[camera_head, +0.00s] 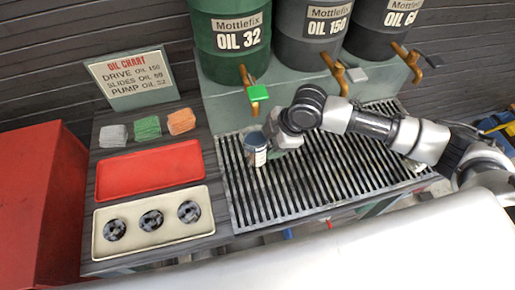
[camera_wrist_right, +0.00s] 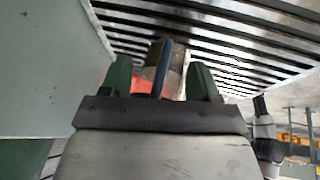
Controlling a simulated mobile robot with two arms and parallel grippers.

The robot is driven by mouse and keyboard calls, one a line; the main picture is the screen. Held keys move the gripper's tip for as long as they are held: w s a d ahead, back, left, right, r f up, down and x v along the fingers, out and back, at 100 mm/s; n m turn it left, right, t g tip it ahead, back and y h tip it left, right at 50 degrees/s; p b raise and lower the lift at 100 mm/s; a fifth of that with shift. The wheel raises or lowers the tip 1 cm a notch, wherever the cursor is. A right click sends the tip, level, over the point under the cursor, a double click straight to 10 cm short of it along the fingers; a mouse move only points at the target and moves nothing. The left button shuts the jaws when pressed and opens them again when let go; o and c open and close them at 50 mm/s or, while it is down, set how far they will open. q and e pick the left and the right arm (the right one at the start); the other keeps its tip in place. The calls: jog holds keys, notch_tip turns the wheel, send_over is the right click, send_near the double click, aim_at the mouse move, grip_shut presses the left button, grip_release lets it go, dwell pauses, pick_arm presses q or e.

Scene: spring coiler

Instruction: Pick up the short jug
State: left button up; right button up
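The jug (camera_head: 255,150), small and grey-blue with a white label, stands at the left part of the slatted drain grate (camera_head: 335,190). My right gripper (camera_head: 275,142) comes in from the right and is close beside it. In the right wrist view, its two green fingertips (camera_wrist_right: 162,80) are apart, with the jug's thin dark handle (camera_wrist_right: 161,68) between them. Gaps show on both sides of the handle, so the gripper looks open. The jug's body is partly hidden behind the handle there. My left gripper is not in view.
Oil drums (camera_head: 229,40) stand behind the grate, with brass taps (camera_head: 256,93) hanging over its back edge. Left of it are a red tray (camera_head: 150,170), a cream tray (camera_head: 152,247) with three dark round parts, folded cloths (camera_head: 147,127) and an oil chart (camera_head: 133,75). The grate's middle looks clear.

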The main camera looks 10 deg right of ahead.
grip_shut()
jog(key=shift+r, duration=0.1)
dwell(0.3)
